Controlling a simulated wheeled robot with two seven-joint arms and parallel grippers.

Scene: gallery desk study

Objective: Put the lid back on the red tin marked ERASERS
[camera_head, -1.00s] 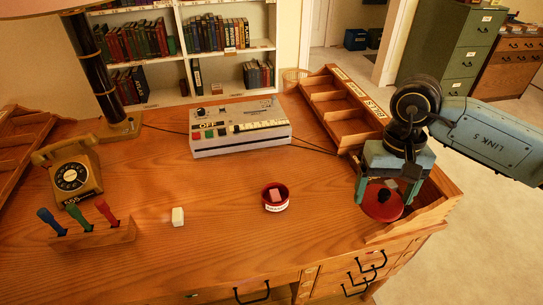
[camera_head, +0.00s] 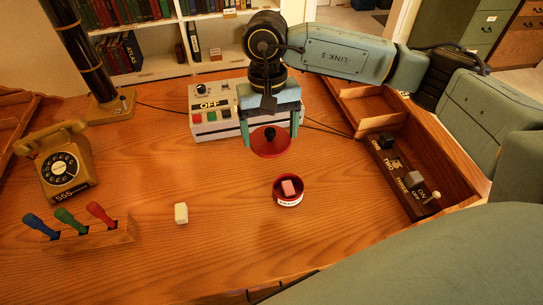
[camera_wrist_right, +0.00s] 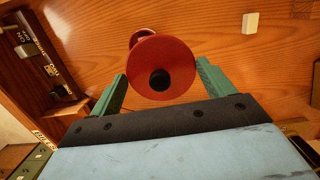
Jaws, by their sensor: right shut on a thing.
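The red tin (camera_head: 288,199) stands upright and open on the desk, with a pale label on its front too small to read and a pink eraser (camera_head: 289,187) inside. My right gripper (camera_head: 271,138) is shut on the red lid (camera_head: 271,148), its fingers at opposite sides of the rim. The lid's black knob faces up. It is held above the desk, beyond the tin. In the right wrist view the lid (camera_wrist_right: 168,52) covers most of the tin (camera_wrist_right: 142,37). My left gripper is out of view.
A white block (camera_head: 181,213) lies left of the tin. A grey box marked OFF (camera_head: 212,121) stands behind the lid. A telephone (camera_head: 68,170) and a rack of coloured handles (camera_head: 90,235) are at left. A wooden compartment tray (camera_head: 455,180) is at right. Desk around the tin is clear.

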